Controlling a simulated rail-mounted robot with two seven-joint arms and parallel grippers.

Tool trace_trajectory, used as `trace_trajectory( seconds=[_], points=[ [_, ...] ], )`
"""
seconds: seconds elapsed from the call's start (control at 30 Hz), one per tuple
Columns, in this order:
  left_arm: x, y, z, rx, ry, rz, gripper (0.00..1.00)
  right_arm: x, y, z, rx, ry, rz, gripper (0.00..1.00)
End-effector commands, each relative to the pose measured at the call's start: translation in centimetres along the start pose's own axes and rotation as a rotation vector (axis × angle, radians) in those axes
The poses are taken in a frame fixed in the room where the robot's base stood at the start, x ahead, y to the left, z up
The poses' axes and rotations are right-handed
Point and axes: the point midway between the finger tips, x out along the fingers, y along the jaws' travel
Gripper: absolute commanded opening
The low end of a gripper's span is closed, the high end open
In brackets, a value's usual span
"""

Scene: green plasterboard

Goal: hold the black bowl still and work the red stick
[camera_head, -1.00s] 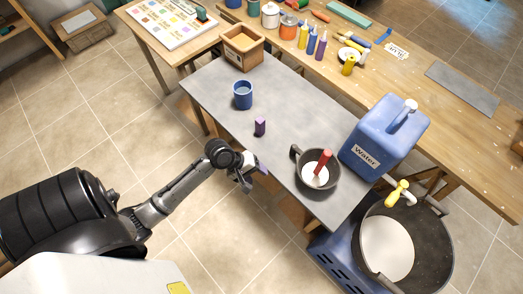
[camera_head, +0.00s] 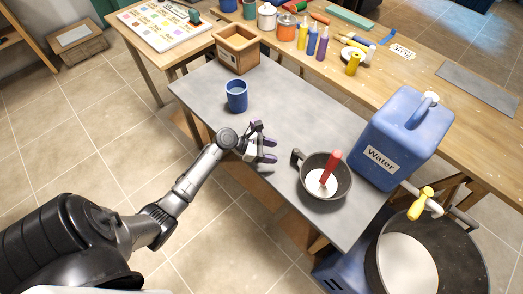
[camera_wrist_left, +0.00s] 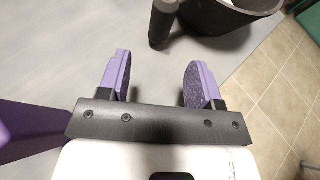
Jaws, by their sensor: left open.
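The black bowl (camera_head: 313,183) stands on the grey table with its handle pointing left. It holds something white, and the red stick (camera_head: 331,166) leans up out of it. In the left wrist view the bowl (camera_wrist_left: 222,17) shows at the top, partly cut off, with its handle (camera_wrist_left: 163,22) ahead of the fingers. My left gripper (camera_head: 274,150) is open and empty, left of the bowl and apart from the handle. Its two purple fingers (camera_wrist_left: 157,82) also show in the left wrist view. My right gripper is not in view.
A blue cup (camera_head: 236,98) and a wooden box (camera_head: 238,60) are farther back. The blue water jug (camera_head: 392,140) stands right of the bowl. A large dark tub (camera_head: 448,245) is at lower right.

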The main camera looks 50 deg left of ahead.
Motion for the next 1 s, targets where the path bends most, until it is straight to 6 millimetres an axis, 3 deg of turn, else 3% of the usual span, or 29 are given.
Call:
trace_trajectory(
  seconds=[0.2,0.5,0.7,1.0],
  points=[
    [4.2,0.0,-0.1,0.002,-0.001,-0.001,0.59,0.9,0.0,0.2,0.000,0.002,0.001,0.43],
    [8.1,0.0,-0.1,0.002,0.001,0.000,0.59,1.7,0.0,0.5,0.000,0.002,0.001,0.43],
    [9.4,-0.1,-0.1,0.002,0.002,-0.001,0.59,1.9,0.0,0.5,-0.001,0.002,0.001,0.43],
    [9.7,-0.1,-0.1,0.003,0.002,0.000,0.59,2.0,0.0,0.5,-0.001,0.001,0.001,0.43]
  ],
)
